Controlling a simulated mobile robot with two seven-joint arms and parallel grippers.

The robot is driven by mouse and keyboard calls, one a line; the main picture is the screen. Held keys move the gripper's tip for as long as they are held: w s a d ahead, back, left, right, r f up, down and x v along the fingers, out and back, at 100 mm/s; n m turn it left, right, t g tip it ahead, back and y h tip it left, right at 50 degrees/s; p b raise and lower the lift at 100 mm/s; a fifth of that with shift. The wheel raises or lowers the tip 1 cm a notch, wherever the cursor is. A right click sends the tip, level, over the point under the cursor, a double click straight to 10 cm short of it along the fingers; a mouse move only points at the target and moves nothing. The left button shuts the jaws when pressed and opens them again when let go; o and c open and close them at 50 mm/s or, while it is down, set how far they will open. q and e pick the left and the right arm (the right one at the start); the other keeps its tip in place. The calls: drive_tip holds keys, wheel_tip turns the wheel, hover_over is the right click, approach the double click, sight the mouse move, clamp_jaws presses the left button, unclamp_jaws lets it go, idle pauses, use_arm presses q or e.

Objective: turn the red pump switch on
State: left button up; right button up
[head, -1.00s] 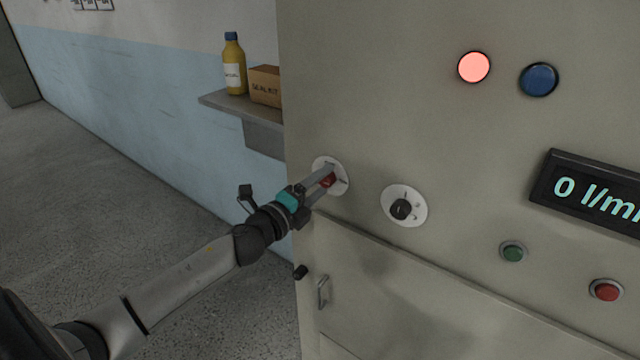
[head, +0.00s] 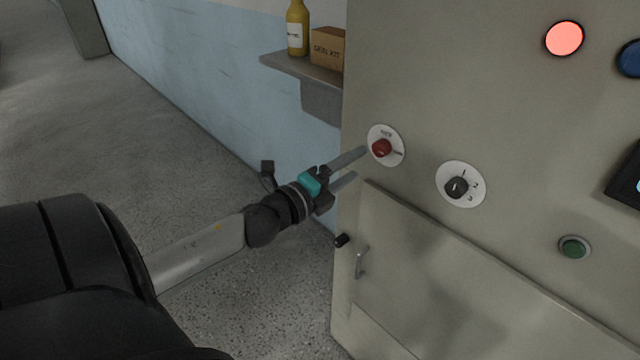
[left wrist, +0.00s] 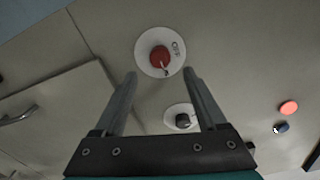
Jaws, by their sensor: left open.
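The red pump switch (head: 381,148) is a red knob on a round white plate at the left edge of the grey panel. It also shows in the left wrist view (left wrist: 159,56), just beyond the fingertips, with a pale pointer mark toward the plate's lettering, which is hard to read. My left gripper (head: 360,163) is open and empty, apart from the knob, in front of it and a little to its left in the head view. In the left wrist view its two fingers (left wrist: 160,74) spread below the knob. My right gripper is not in view.
A black selector knob (head: 456,187) sits right of the switch. A lit red lamp (head: 564,38), a green button (head: 574,247) and a door handle (head: 361,262) are on the panel. A shelf (head: 300,69) with a bottle and box juts out behind.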

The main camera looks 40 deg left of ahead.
use_arm(q)
drive_tip(key=s, duration=0.8)
drive_tip(key=shift+a+b, duration=0.3)
drive_tip(key=shift+b, duration=0.15)
